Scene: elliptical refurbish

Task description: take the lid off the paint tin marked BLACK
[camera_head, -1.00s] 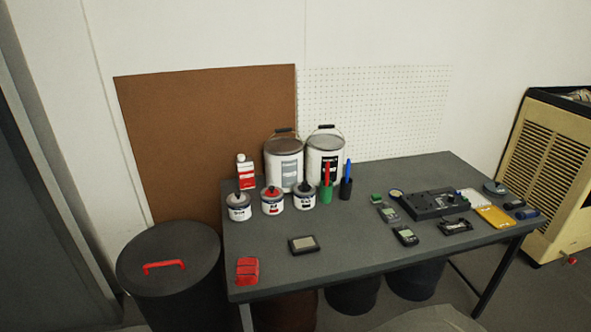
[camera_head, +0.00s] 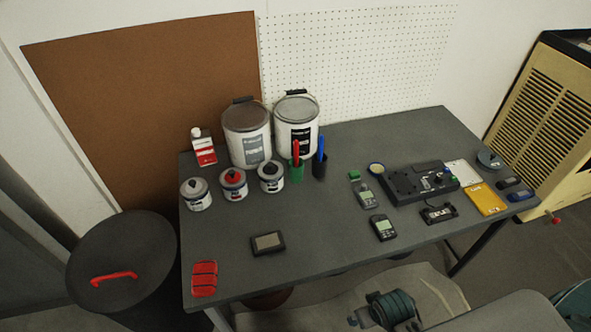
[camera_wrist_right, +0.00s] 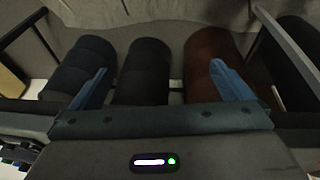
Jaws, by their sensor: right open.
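Three small white tins stand in a row at the table's left rear: one with a grey lid (camera_head: 196,193), one with a red lid (camera_head: 233,184) and one with a dark lid (camera_head: 271,176). All look upright and lidded, each with a knob on top. Their printing is too small to read, so I cannot confirm which says BLACK; the dark-lidded one is rightmost. My right gripper (camera_wrist_right: 157,80) shows in the right wrist view, its blue fingers wide apart with nothing between them. It is away from the tins, which that view does not show. My left gripper is not in view.
Two large pails (camera_head: 247,135) stand behind the tins. Green and black pen cups (camera_head: 319,166) are close on their right. Dark and brown cylinders (camera_wrist_right: 145,75) lie beyond my right gripper.

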